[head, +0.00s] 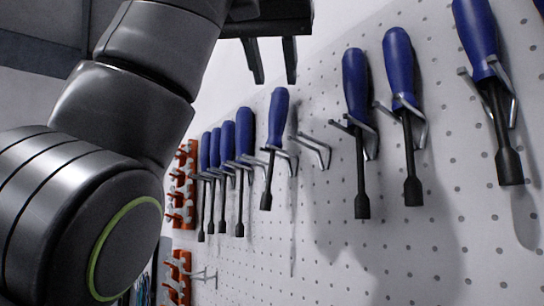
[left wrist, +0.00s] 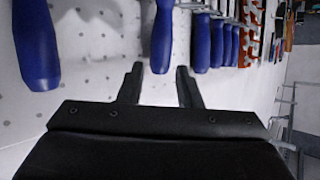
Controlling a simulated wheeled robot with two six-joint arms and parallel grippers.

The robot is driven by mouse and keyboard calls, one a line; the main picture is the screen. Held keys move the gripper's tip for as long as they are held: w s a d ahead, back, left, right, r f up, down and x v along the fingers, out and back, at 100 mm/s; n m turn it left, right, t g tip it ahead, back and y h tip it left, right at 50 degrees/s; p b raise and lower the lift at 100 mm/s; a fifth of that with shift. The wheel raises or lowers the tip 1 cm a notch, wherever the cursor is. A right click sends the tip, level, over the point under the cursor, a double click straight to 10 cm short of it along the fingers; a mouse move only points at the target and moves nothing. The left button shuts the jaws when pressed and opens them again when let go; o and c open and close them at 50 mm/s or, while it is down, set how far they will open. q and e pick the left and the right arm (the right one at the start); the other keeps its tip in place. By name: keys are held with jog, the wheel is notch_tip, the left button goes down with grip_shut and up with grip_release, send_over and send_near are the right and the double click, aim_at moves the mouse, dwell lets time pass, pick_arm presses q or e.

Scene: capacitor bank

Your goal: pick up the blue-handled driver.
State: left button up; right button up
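Several blue-handled drivers with dark shafts hang upright in metal hooks on a white pegboard. My left gripper (head: 273,80) is open and empty, pointing down just above the handle of one driver (head: 278,112). In the left wrist view, that handle (left wrist: 162,38) has its end close to the gap between my open fingertips (left wrist: 158,72); contact cannot be told. A pair of drivers (head: 355,85) (head: 399,70) hangs to the right, and another driver (head: 474,30) is at the far right. A row of drivers (head: 244,130) is to the left. My right gripper is not in view.
An empty hook (head: 315,150) sits just right of the driver below my gripper. Orange-red racks (head: 180,190) hang at the far left end of the pegboard (head: 300,245). The lower board is mostly bare. My left arm fills the left of the head view.

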aim_at(278, 96)
pick_arm(q)
jog(key=p+x, duration=0.1)
jog(key=x, duration=0.4)
jog(key=shift+a+r, duration=0.1)
jog(key=shift+a, duration=0.05)
jog(key=shift+s, duration=0.25)
jog(key=shift+c, duration=0.8)
grip_shut()
